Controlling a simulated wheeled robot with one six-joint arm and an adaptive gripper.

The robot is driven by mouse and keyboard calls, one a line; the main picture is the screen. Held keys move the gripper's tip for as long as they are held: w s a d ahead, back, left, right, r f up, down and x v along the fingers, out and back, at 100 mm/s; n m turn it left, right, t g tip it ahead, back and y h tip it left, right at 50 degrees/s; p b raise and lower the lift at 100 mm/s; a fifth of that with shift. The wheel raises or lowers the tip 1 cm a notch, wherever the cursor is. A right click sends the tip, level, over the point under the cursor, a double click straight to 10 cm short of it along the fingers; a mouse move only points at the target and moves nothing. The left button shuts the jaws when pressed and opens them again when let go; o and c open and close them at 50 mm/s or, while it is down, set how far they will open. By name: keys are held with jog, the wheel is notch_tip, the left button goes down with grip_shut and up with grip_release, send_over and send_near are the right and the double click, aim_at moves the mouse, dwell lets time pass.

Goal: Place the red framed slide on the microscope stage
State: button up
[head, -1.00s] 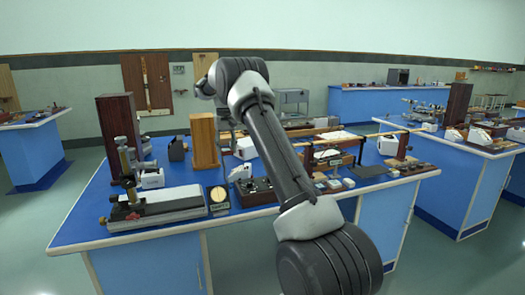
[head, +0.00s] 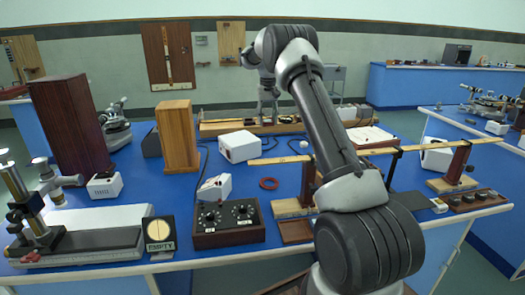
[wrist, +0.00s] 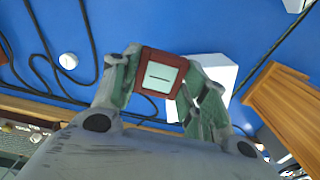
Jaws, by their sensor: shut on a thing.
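The red framed slide (wrist: 160,74) is in the wrist view, a small dark red square frame with a pale centre and a dark line across it. My gripper (wrist: 157,82) is shut on it, with a finger on each side, above the blue bench top. In the head view my gripper (head: 268,108) is small and far off over the back of the bench; the slide cannot be made out there. A microscope-like instrument (head: 117,120) stands at the back left beside the dark cabinet. Its stage is not clear. Another instrument with an upright column (head: 25,195) stands at the front left.
A dark cabinet (head: 75,130), a wooden block (head: 177,137) and a white box (head: 239,146) stand between the front and back of the bench. Black cables cross the blue top.

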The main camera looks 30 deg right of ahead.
notch_tip(320, 180, down, 18)
jog(key=shift+r, duration=0.25)
jog(key=o, duration=0.7)
jog(key=shift+f, duration=0.1)
